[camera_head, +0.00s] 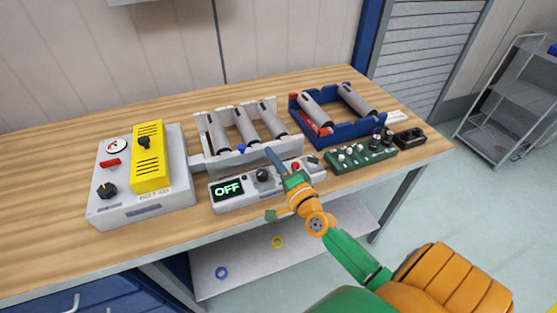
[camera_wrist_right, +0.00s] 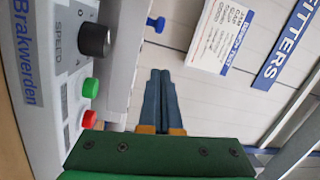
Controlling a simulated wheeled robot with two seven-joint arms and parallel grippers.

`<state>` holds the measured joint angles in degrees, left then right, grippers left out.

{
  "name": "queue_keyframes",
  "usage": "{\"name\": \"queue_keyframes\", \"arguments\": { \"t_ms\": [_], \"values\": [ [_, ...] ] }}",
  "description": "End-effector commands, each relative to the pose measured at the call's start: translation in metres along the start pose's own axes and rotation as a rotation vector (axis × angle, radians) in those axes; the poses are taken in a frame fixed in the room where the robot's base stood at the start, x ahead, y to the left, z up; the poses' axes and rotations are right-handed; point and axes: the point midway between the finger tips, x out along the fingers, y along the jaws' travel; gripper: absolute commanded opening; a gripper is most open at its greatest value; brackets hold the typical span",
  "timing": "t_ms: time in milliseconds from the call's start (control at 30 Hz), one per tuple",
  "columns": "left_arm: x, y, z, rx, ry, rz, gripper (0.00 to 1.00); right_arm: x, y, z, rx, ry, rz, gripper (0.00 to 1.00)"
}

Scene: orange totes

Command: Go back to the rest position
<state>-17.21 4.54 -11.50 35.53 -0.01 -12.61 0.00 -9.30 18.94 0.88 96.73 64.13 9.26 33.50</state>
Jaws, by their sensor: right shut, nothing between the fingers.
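My right gripper (camera_head: 273,158) is raised at the front of the wooden table, in front of the grey control box with the lit "OFF" display (camera_head: 228,189). In the right wrist view its two blue-grey fingers (camera_wrist_right: 160,100) are pressed together with nothing between them. The control box (camera_wrist_right: 45,80) stands at the left of that view, with a black speed knob (camera_wrist_right: 95,40), a green button (camera_wrist_right: 90,88) and a red button (camera_wrist_right: 89,118). The fingers are apart from these controls. My left gripper is not in view.
A white rack (camera_head: 196,150) and a blue tray (camera_head: 294,112) hold grey cylinders behind the box. A yellow-and-grey device (camera_head: 150,200) stands left, a green control board (camera_head: 350,161) right. The table's far left (camera_head: 40,210) is clear. A wire cart (camera_head: 505,110) stands beyond.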

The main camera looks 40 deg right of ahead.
Motion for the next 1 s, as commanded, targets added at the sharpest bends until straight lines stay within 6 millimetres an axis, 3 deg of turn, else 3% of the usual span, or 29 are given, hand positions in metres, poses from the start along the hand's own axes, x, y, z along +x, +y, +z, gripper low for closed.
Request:
{"name": "queue_keyframes", "arguments": {
  "t_ms": [200,700,767,833,900,1000],
  "values": [
    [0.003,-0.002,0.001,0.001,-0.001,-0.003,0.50,-0.023,0.001,0.000,0.000,0.000,0.000,0.00],
    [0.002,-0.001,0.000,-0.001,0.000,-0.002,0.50,-0.025,0.000,0.002,-0.008,-0.009,0.002,0.00],
    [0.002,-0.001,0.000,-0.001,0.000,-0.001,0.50,-0.028,0.001,0.018,-0.051,-0.068,0.018,0.00],
    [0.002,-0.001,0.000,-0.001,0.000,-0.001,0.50,-0.040,0.006,0.058,-0.179,-0.223,0.061,0.00],
    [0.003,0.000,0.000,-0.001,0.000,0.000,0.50,-0.064,0.018,0.105,-0.377,-0.431,0.125,0.00],
    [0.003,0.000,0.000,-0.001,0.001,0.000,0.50,-0.106,0.041,0.144,-0.655,-0.682,0.223,0.00]
  ]
}}
